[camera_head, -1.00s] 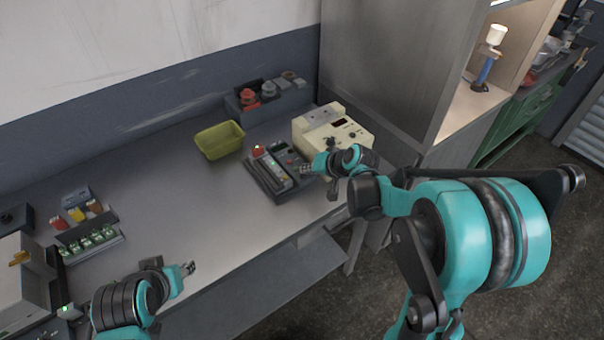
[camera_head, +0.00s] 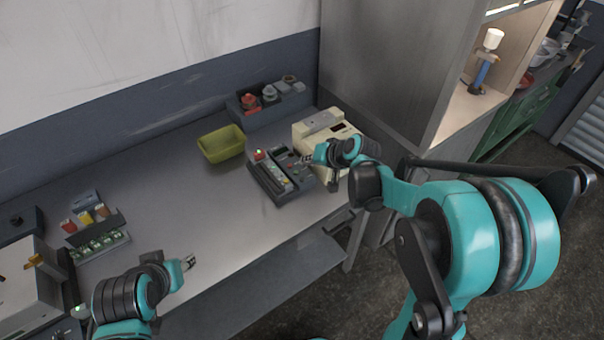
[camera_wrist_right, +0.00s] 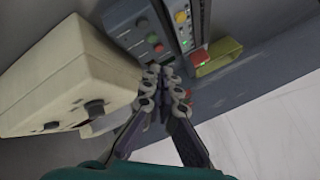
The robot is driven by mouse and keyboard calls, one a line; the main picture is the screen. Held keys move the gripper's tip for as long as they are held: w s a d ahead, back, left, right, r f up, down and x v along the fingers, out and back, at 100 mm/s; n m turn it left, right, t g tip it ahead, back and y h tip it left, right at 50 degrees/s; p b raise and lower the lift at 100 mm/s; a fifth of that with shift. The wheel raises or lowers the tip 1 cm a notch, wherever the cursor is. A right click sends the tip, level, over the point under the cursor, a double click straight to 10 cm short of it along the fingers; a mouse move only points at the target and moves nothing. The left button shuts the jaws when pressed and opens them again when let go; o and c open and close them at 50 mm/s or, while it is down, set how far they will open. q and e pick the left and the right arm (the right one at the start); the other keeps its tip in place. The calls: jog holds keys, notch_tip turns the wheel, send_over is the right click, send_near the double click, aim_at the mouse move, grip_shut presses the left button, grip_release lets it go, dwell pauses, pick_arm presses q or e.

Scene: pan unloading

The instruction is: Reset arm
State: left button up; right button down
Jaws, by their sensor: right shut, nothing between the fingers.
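My right gripper (camera_head: 308,158) is in front of the cream box and over the right end of the grey device with buttons (camera_head: 281,176). In the right wrist view its fingers (camera_wrist_right: 165,88) are together with nothing between them. The grey device also shows there (camera_wrist_right: 150,35), beyond the fingertips. I cannot tell whether the fingers touch it. My left gripper (camera_head: 189,262) is over the table's front edge at lower left. It is small in the picture, and its opening is unclear.
The cream box (camera_head: 325,122) stands behind my right gripper. A yellow-green bin (camera_head: 221,144) sits behind the grey device. A tall metal cabinet (camera_head: 375,60) stands at the right. The table's middle (camera_head: 180,200) is clear.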

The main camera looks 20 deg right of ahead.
jog(key=shift+r, duration=0.55)
jog(key=s+a+n+g+h+b, duration=0.1)
jog(key=s+n+h+b, duration=0.2)
jog(key=s, duration=2.2)
jog(key=shift+f+n+h, duration=0.15)
jog(key=shift+n+h, duration=0.25)
jog(key=shift+h, duration=0.1)
